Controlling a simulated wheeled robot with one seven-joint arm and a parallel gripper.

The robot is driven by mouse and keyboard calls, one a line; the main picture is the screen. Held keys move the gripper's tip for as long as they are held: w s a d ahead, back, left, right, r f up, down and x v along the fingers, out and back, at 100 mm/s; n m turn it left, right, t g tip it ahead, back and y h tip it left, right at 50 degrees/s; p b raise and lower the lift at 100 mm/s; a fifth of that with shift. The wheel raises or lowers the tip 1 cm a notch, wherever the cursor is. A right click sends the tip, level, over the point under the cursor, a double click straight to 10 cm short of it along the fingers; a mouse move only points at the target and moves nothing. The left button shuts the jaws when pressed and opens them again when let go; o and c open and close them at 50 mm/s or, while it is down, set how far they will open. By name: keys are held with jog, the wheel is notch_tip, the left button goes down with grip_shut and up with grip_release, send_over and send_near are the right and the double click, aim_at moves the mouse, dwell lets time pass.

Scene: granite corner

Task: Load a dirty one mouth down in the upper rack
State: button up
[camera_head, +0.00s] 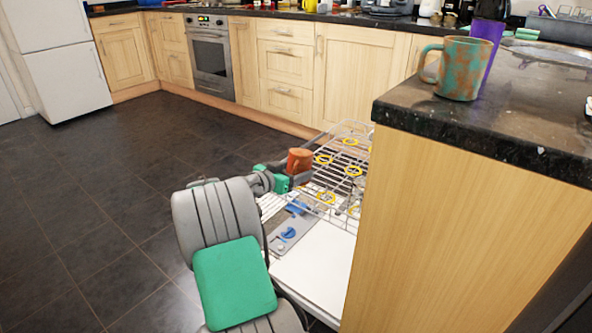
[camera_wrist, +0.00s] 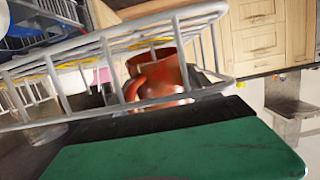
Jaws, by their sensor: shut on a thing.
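An orange-brown mug (camera_head: 300,160) is held in my gripper (camera_head: 298,175) at the near left side of the upper rack (camera_head: 340,158). My gripper is shut on it. In the wrist view the mug (camera_wrist: 160,78) shows behind the rack's wires (camera_wrist: 105,52), with its handle to the left. The rack is a pulled-out wire basket with yellow rings. A teal mug with brown patches (camera_head: 461,72) stands on the dark countertop, apart from my gripper.
The open dishwasher door (camera_head: 312,275) lies below the rack, with a grey and blue panel (camera_head: 293,232) on it. The wooden counter end (camera_head: 440,215) blocks the right side. A purple bottle (camera_head: 488,40) stands behind the teal mug. Dark floor (camera_head: 90,190) is free at left.

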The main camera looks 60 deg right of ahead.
jog(key=o, duration=1.8)
jog(key=shift+a, duration=0.1)
jog(key=p+v, duration=0.3)
jog(key=v, duration=0.4)
jog(key=shift+w+r, duration=0.1)
jog(key=shift+r, duration=0.1)
jog(key=shift+a, duration=0.3)
